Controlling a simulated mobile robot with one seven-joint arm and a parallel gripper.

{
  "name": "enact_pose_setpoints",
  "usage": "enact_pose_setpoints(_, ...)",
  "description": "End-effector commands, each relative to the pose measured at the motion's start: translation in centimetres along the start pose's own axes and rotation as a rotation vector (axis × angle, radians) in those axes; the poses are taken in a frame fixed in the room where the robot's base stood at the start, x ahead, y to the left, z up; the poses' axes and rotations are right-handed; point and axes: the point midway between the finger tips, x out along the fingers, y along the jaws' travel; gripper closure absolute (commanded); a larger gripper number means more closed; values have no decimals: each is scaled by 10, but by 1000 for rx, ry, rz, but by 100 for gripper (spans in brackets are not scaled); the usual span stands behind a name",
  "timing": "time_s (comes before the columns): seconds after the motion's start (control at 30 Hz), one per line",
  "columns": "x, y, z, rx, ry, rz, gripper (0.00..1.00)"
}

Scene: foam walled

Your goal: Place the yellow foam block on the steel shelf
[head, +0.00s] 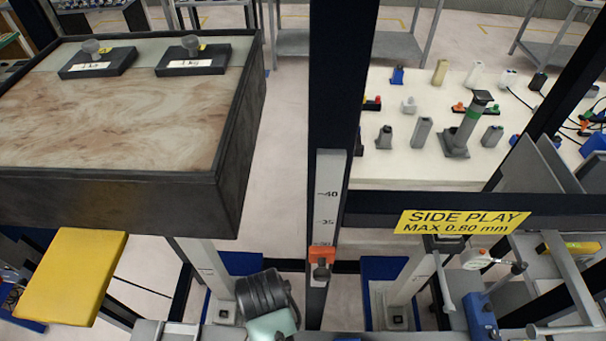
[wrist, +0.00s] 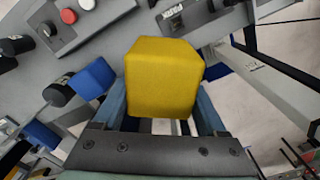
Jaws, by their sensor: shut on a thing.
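In the wrist view the yellow foam block (wrist: 165,78) sits between the two blue-grey fingers of my gripper (wrist: 163,95), which is shut on it. The block shows a large top face and a narrower side face, and it stands out past the fingers. My gripper is not clearly seen in the head view. A flat yellow slab (head: 70,277) shows at the lower left of the head view; I cannot tell whether it is the same block. Grey metal shelving (head: 540,165) stands at the right of the head view; I cannot tell whether it is the steel shelf.
A dark-framed stone-topped bench (head: 120,200) fills the upper left. A dark upright post (head: 335,80) and a crossbar with a yellow side-play sign (head: 462,222) cross the view. A white table (head: 385,168) behind carries many small parts. In the wrist view, a button box (wrist: 68,22) lies upper left.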

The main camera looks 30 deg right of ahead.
Motion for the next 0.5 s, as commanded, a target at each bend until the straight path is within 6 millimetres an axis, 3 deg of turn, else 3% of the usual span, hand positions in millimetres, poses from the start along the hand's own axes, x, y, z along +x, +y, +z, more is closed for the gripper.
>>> enact_pose_setpoints(0.2,14,38,-15,581,4,4,81)
enact_pose_setpoints(0.33,19,53,-20,823,8,3,81)
enact_pose_setpoints(0.5,23,63,-23,982,12,2,81)
